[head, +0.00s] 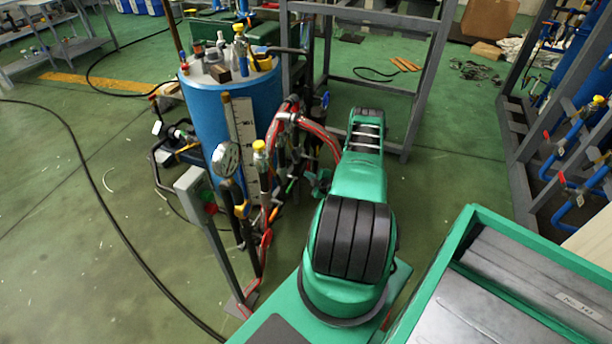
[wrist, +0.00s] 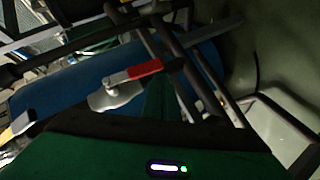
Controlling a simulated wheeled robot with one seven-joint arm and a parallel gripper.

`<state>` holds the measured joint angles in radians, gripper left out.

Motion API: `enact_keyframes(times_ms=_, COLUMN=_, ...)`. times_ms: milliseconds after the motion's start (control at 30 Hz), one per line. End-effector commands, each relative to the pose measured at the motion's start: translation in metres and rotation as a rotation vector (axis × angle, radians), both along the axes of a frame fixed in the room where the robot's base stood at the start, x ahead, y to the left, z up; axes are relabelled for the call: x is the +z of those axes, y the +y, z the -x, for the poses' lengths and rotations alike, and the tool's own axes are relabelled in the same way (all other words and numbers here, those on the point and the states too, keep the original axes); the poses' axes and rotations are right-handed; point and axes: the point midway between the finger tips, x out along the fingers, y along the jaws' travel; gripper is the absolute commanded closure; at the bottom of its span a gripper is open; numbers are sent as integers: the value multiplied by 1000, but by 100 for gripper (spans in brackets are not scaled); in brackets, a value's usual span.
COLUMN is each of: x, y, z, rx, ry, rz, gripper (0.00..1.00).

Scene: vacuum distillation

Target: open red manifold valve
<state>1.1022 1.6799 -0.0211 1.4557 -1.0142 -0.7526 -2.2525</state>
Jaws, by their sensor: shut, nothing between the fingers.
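A valve with a flat red lever (wrist: 146,68) and a pale metal body (wrist: 116,94) shows in the wrist view, left of and beyond my gripper (wrist: 165,92). The lever tilts up to the right. The fingers are dark and hard to make out; they look shut with nothing between them. Contact with the lever cannot be told. In the head view my arm reaches toward the pipe manifold (head: 268,178) beside the blue tank (head: 200,115); the red valve cannot be singled out there among red tubes (head: 318,133).
A pressure gauge (head: 226,158) and a grey post (head: 208,232) stand left of the manifold. A grey metal frame (head: 415,85) stands behind my arm. Blue piping with red handles (head: 570,150) is at the far right. The green floor at left is open, crossed by a black cable (head: 92,175).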

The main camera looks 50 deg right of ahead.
Motion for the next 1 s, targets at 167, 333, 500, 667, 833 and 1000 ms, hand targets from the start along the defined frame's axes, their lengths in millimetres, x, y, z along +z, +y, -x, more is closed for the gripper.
enact_keyframes(times_ms=167, x=-1, y=-3, z=0, rx=0, ry=0, rz=2, gripper=100)
enact_keyframes(times_ms=333, x=-2, y=-3, z=0, rx=-2, ry=1, rz=2, gripper=100)
enact_keyframes(times_ms=500, x=-2, y=-3, z=0, rx=-2, ry=0, rz=1, gripper=100)
enact_keyframes(times_ms=667, x=-2, y=-1, z=1, rx=-2, ry=0, rz=1, gripper=100)
enact_keyframes(times_ms=833, x=-2, y=11, z=7, rx=-7, ry=3, rz=-1, gripper=100)
enact_keyframes(times_ms=1000, x=-2, y=31, z=26, rx=-16, ry=6, rz=-3, gripper=100)
